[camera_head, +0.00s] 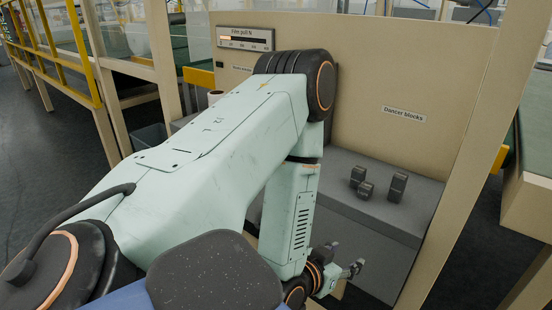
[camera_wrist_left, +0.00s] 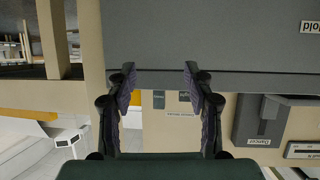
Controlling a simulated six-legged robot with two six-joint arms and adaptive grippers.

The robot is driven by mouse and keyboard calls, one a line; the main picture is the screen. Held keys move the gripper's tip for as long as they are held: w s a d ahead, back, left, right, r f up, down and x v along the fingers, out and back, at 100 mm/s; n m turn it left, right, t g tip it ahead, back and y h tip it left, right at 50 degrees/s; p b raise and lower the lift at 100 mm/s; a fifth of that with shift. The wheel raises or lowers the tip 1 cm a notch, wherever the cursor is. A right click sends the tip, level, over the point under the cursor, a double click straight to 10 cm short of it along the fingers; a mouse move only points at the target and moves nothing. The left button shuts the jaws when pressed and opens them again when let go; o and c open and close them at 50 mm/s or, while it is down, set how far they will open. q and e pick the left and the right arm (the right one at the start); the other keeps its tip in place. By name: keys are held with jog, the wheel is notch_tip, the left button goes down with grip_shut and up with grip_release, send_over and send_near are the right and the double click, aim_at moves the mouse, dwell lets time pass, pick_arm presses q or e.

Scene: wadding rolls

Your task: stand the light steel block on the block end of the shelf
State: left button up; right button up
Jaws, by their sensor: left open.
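My left arm hides the middle of the shelf. My right gripper is out of view.
A beige back panel (camera_head: 405,75) rises behind the shelf, with a beige post (camera_head: 470,150) at right. A "Film pull" display (camera_head: 245,39) hangs at upper left. A small round-topped thing (camera_head: 214,96) shows at the shelf's left part. Yellow railing (camera_head: 65,60) stands far left.

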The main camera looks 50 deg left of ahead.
pick_arm(q)
jog(key=s+d+f+m+g+h, duration=0.1)
jog(key=s+d+f+g, duration=0.1)
jog(key=s+f+g, duration=0.15)
jog(key=s+d+f+g+h, duration=0.1)
jog(key=s+d+f+g, duration=0.15)
jog(key=s+f, duration=0.25)
jog(key=s+d+f+g, duration=0.1)
jog(key=s+f+g, duration=0.1)
jog(key=s, duration=0.6)
jog(key=s+d+f+g, duration=0.1)
jog(key=s+f+g, duration=0.2)
jog(key=s+g, duration=0.2)
jog(key=s, duration=0.3)
jog(key=shift+s+d+f+y, duration=0.15)
jog(key=shift+s+f+y, duration=0.15)
jog(key=shift+f, duration=0.05)
